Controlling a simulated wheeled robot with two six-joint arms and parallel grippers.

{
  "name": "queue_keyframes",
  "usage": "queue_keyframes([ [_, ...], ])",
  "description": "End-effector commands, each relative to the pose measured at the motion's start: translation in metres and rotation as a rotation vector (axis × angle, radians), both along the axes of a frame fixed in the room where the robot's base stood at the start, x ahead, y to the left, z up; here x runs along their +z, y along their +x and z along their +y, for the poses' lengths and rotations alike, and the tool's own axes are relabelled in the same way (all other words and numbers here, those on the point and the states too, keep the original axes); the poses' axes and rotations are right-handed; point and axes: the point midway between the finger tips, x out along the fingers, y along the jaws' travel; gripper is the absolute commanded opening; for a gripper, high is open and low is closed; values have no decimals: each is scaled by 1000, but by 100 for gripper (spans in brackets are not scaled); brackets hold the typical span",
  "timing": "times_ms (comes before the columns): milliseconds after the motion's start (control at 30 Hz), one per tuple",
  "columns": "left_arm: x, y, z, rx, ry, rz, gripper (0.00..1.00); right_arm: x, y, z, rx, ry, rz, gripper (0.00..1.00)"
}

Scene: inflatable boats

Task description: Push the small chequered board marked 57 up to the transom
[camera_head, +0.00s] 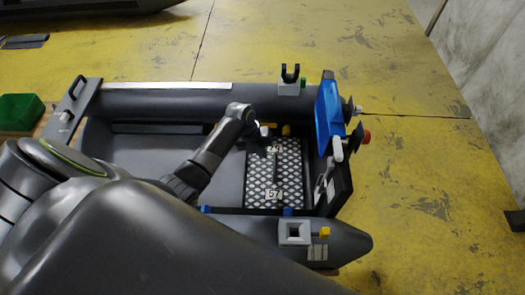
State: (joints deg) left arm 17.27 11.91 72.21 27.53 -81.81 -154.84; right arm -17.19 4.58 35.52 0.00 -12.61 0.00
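The small chequered board (289,176) marked 57 lies inside the grey inflatable boat (160,103), near its right end. The dark transom (338,185) stands just to the right of the board; a strip between them is hard to judge from here. My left arm reaches in from the left, and my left gripper (268,145) is over the board's upper left part. Its fingers are dark and small, so I cannot tell whether they are open or touching the board. My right gripper is not in view.
A blue cover (328,112) sits at the transom's upper end. A grey bracket (289,82) stands on the far tube and a square grey fitting (294,232) on the near tube. A green box (20,111) is at the left.

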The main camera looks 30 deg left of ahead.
Motion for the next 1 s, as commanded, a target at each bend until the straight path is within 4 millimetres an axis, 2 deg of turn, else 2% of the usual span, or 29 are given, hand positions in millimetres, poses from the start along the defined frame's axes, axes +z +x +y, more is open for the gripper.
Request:
queue_keyframes([
  [267,-18,0,0,0,0,0,4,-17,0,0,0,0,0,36],
  [1000,-85,-1,0,0,0,0,4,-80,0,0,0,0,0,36],
])
